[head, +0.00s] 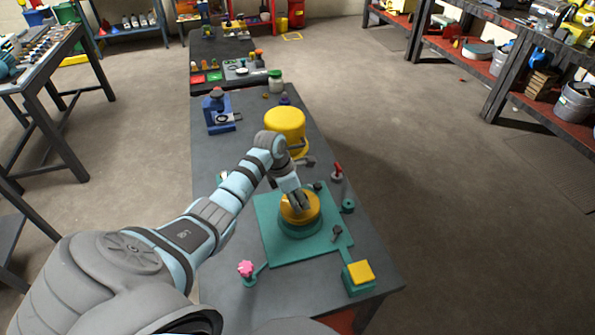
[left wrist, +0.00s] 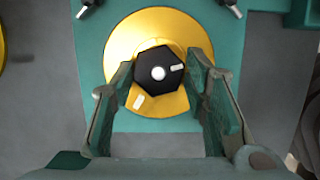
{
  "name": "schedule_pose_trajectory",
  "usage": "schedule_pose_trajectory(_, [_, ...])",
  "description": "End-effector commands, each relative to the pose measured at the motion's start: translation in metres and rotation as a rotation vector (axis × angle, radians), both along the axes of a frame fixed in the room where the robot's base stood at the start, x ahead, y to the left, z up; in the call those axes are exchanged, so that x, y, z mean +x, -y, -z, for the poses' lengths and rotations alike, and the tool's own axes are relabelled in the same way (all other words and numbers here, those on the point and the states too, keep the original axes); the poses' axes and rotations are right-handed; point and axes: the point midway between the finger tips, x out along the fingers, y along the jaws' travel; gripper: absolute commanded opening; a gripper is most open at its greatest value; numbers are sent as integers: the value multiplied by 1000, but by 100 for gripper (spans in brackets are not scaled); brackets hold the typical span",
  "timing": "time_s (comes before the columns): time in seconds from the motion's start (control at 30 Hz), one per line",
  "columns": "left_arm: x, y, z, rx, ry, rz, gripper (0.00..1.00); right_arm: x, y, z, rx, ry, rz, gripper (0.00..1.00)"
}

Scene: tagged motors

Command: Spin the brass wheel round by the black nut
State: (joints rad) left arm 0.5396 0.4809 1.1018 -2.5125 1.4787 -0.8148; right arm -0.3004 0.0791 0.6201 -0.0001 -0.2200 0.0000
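The brass wheel (head: 314,211) lies flat on a round green base on the green plate (head: 268,218). It also shows as a yellow disc in the left wrist view (left wrist: 118,45). The black hexagonal nut (left wrist: 150,79) sits at the wheel's middle, with a pale centre and a white mark on it. Another pale mark is on the wheel. My left gripper (head: 300,199) is over the wheel. In the left wrist view its fingers (left wrist: 161,62) stand on either side of the nut, with a narrow gap visible at the right. My right gripper is not in view.
A yellow-topped block (head: 360,273), a pink knob (head: 246,268) and a red-handled part (head: 338,170) stand around the plate. A yellow bucket (head: 286,122) and a blue device (head: 219,112) are farther back. The bench's right edge is close to the plate.

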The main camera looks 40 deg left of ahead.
Motion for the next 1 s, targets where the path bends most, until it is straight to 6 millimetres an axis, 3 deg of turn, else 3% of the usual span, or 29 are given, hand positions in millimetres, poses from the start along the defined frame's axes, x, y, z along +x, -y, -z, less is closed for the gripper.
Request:
schedule_pose_trajectory(0.03, [0,0,0,0,0,0,28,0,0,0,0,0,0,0])
schedule_pose_trajectory(0.1, [0,0,0,-1,0,1,18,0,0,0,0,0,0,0])
schedule_pose_trajectory(0.27, [0,0,1,-1,-1,16,18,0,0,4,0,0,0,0])
schedule_pose_trajectory(1.0, [5,1,7,-6,0,580,14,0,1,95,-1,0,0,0])
